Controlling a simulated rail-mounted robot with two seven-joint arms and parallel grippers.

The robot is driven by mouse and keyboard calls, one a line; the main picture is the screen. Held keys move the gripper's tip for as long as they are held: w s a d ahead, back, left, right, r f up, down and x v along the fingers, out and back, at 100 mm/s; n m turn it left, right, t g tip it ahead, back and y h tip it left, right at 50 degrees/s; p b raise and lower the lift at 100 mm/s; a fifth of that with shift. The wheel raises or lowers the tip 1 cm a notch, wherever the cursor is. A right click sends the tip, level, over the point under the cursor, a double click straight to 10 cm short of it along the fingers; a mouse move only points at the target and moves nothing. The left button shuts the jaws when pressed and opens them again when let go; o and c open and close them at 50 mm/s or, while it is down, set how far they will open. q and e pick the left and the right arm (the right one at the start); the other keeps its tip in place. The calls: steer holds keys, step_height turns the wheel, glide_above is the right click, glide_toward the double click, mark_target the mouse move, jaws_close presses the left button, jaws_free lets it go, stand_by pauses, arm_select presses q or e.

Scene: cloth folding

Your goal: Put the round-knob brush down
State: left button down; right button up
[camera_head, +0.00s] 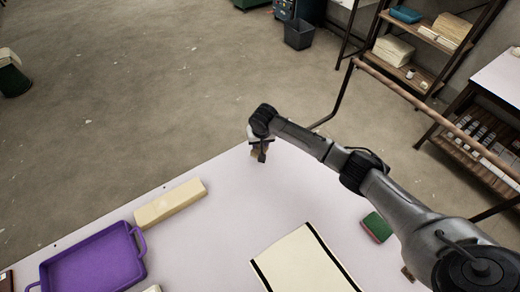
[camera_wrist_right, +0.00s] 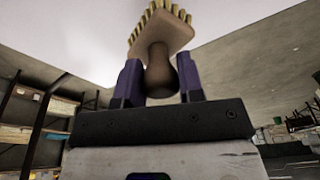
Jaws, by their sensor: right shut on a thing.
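My right gripper (camera_head: 260,150) is over the far corner of the pale table (camera_head: 215,235). In the right wrist view its two purple fingers (camera_wrist_right: 159,72) are shut on the brown round knob of the brush (camera_wrist_right: 160,42). The brush has a tan wooden head with a row of yellowish bristles, pointing away from the gripper toward the pale tabletop. In the head view only a small brown bit of it shows beneath the gripper. I cannot tell whether the bristles touch the table. My left gripper is out of view.
A purple tray (camera_head: 95,262) and a cream block (camera_head: 170,203) lie at the left. A cream cloth with black edge bands (camera_head: 300,262) lies at the front middle. A green-and-red sponge (camera_head: 377,227) is near my right arm. The table between block and cloth is clear.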

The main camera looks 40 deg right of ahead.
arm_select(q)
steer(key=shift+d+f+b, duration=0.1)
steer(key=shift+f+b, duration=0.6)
arm_select(e)
step_height(320, 180, down, 4)
steer(key=shift+f, duration=0.1)
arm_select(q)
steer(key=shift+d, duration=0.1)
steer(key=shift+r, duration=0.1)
arm_select(e)
steer(key=o, duration=0.8)
steer(key=shift+o, duration=0.2)
arm_select(q)
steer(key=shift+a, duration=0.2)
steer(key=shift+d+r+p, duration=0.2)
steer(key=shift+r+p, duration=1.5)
steer(key=shift+p, duration=0.1)
arm_select(e)
step_height(320, 180, up, 12)
steer(key=s, duration=0.2)
steer(key=shift+s+a, duration=0.15)
steer(key=shift+a, duration=0.2)
